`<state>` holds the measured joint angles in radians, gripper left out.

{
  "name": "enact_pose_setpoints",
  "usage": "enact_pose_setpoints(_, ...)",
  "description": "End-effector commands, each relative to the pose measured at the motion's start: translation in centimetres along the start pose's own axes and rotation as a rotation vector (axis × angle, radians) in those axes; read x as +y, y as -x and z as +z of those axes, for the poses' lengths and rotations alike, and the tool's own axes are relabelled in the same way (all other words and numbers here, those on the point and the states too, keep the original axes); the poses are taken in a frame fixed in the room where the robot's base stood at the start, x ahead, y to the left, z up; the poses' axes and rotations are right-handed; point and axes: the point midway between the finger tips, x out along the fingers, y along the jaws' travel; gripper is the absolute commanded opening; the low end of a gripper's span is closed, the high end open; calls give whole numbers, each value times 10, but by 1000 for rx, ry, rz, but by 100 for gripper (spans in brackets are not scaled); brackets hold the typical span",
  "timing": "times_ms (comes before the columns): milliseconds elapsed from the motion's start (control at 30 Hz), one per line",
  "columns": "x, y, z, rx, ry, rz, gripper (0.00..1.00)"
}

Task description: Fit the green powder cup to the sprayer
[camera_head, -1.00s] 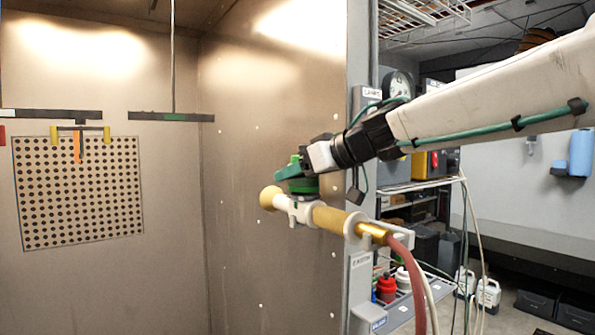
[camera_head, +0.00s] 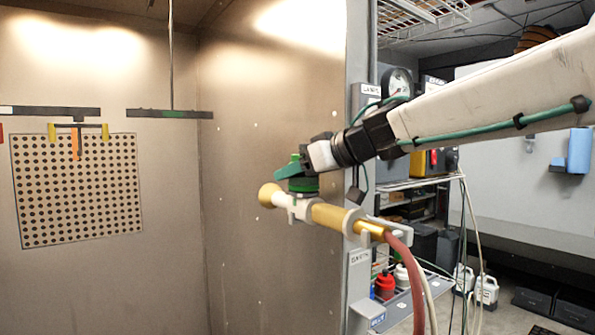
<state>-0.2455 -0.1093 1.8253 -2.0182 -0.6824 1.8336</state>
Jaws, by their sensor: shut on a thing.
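The sprayer (camera_head: 328,216) lies across a pale holder beside the booth's right wall edge, its tan nozzle to the left and a red hose at its right end. The green powder cup (camera_head: 303,186) is upright over the white front part of the sprayer. Its base meets the sprayer or sits just above it; I cannot tell if it is seated. My gripper (camera_head: 293,172) comes in from the right and is shut on the cup; its green jaws hide part of the cup.
The booth wall (camera_head: 270,130) stands close behind the nozzle. A perforated panel (camera_head: 77,190) and hanging bars (camera_head: 170,115) are far left. A gauge (camera_head: 397,82) is behind my arm. A shelf with a red bottle (camera_head: 384,285) and a white bottle (camera_head: 402,277) stands below right.

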Motion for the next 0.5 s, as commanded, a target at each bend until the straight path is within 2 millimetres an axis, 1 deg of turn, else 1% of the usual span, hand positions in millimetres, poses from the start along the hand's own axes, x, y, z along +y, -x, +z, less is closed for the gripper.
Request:
enact_pose_setpoints(100,-1,0,0,0,-5,15,34)
enact_pose_setpoints(300,1,0,0,0,-49,122,34)
enact_pose_setpoints(500,2,0,0,0,-54,130,34)
